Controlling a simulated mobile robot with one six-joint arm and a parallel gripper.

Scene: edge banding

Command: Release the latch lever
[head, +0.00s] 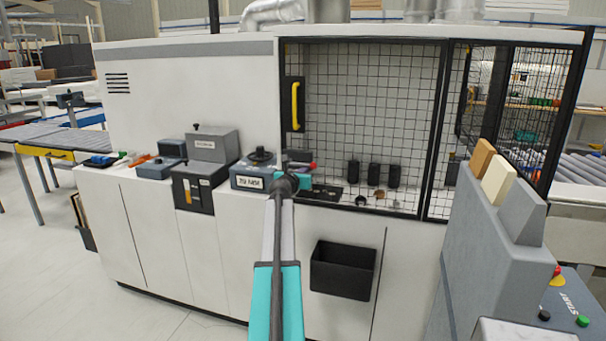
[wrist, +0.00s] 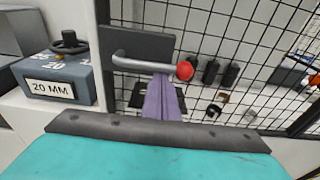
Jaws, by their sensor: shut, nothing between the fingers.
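The latch lever (wrist: 143,66) is a grey metal bar with a red ball knob at its right end, on a dark plate (wrist: 140,42) by the mesh door. It lies nearly level, the knob end slightly lower. My gripper (wrist: 161,77) is shut and empty; its purple fingers end at the bar's lower edge, just left of the knob. I cannot tell if they touch it. In the head view, the red knob (head: 313,165) is small, and my gripper (head: 304,181) is close beside it, with my arm hiding part of the area.
A mesh guard door (head: 365,120) with a yellow handle (head: 296,104) stands behind the lever. A box marked 20 MM (head: 250,178) is to its left. A black bin (head: 343,270) hangs below. A grey console (head: 485,255) stands at the right.

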